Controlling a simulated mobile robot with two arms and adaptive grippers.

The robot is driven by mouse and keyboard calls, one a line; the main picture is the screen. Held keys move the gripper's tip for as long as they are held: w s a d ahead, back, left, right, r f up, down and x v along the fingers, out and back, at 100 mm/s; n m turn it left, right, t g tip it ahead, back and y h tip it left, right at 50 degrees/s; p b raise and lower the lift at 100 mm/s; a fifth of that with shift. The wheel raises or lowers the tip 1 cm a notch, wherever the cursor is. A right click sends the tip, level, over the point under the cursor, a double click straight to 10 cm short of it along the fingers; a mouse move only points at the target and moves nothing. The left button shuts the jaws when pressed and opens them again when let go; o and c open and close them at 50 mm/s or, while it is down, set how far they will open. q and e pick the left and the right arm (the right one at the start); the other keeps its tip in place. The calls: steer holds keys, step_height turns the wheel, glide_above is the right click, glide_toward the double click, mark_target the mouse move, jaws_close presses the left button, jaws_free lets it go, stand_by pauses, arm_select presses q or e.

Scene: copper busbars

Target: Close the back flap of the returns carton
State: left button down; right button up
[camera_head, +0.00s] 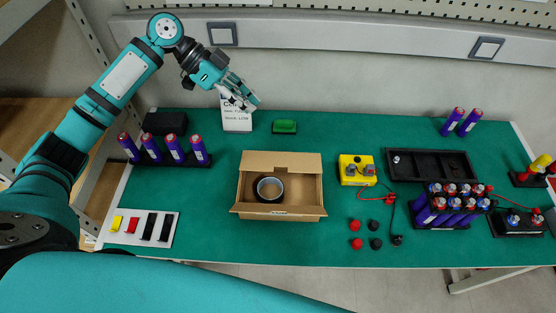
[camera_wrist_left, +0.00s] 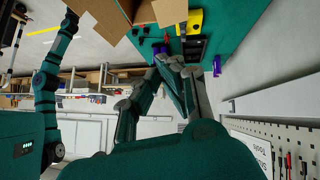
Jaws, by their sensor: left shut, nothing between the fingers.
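The open cardboard carton (camera_head: 318,195) stands in the middle of the green table. Its back flap (camera_head: 283,160) is up along the far side, and its front flap (camera_head: 278,214) is folded outward toward me. A dark-rimmed roll (camera_head: 269,188) lies inside. My left gripper (camera_head: 247,103) is shut and empty, in front of a white sign card behind the carton, up and left of the back flap and apart from it. In the left wrist view, its fingers (camera_wrist_left: 172,75) point toward the table, with part of the carton (camera_wrist_left: 105,18) at the top. My right gripper is not in view.
A green block (camera_head: 285,127) lies behind the carton. The white sign card (camera_head: 236,121) stands beside it. Purple cells (camera_head: 174,149) stand in a rack at left. A yellow box (camera_head: 356,169) with a red lead is close on the carton's right. A black tray (camera_head: 430,165) lies farther right.

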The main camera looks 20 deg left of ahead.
arm_select(q)
step_height(320, 180, down, 7)
steer(key=b, duration=0.6)
steer(key=p, duration=0.3)
glide_above(290, 168)
steer(key=a, duration=0.3)
steer(key=f, duration=0.7)
steer(key=shift+w+a, duration=0.2)
steer(key=shift+w, duration=0.2)
steer(key=shift+s+f+p, duration=0.25)
steer(key=shift+f+p, duration=0.15)
steer(key=shift+f, duration=0.8)
steer(key=shift+s+a+f, duration=0.1)
steer(key=shift+s+f, duration=0.05)
steer(key=shift+f, duration=0.5)
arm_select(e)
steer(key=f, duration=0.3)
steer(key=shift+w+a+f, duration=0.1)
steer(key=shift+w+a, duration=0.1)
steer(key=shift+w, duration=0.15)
